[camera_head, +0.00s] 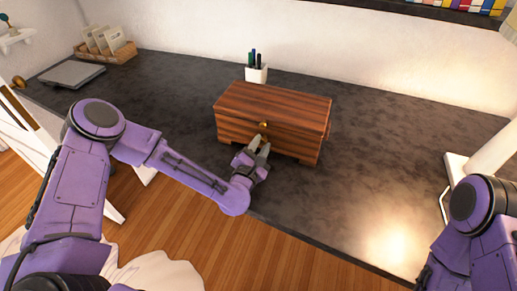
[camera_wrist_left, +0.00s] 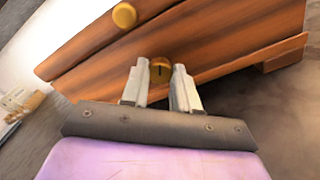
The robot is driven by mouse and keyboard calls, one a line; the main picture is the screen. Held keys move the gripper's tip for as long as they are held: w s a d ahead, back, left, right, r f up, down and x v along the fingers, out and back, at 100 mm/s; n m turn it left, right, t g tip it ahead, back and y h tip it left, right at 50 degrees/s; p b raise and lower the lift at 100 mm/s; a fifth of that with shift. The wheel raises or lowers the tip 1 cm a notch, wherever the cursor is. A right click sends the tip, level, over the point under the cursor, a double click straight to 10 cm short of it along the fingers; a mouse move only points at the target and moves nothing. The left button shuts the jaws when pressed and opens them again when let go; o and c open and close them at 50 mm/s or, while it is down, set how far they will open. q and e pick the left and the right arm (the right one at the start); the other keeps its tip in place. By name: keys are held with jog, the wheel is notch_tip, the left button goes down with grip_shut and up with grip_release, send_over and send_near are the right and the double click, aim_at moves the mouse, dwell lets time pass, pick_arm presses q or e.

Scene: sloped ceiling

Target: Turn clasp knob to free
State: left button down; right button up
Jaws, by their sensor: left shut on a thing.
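The wooden box (camera_head: 270,108) has striped brown sides and stands closed on the dark desktop. A round brass knob (camera_head: 263,125) is on its front; it also shows at the top of the left wrist view (camera_wrist_left: 124,15). In the head view the fingers hide the clasp knob. My right gripper is out of view.
A white pen cup (camera_head: 257,74) stands behind the box. A grey laptop (camera_head: 72,73) and a wicker tray (camera_head: 106,55) with cards are at the far left. A white lamp (camera_head: 484,155) is at the right. The desktop (camera_head: 370,160) right of the box is clear.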

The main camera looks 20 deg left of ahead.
pick_arm(q)
jog(key=m+b, duration=0.2)
jog(key=m, duration=0.4)
jog(key=shift+d+m, duration=0.15)
jog(key=shift+m, duration=0.15)
jog(key=m+b, duration=0.1)
jog(key=m, duration=0.5)
jog(key=shift+b, duration=0.35)
jog(key=shift+f, duration=0.1)
jog(key=c, duration=0.8)
grip_release()
jog(key=shift+c, duration=0.2)
jog(key=s+b, duration=0.3)
jog(key=s, duration=0.6)
jog(key=shift+s, duration=0.3)
jog(key=shift+s+a, duration=0.2)
jog(key=shift+s, duration=0.3)
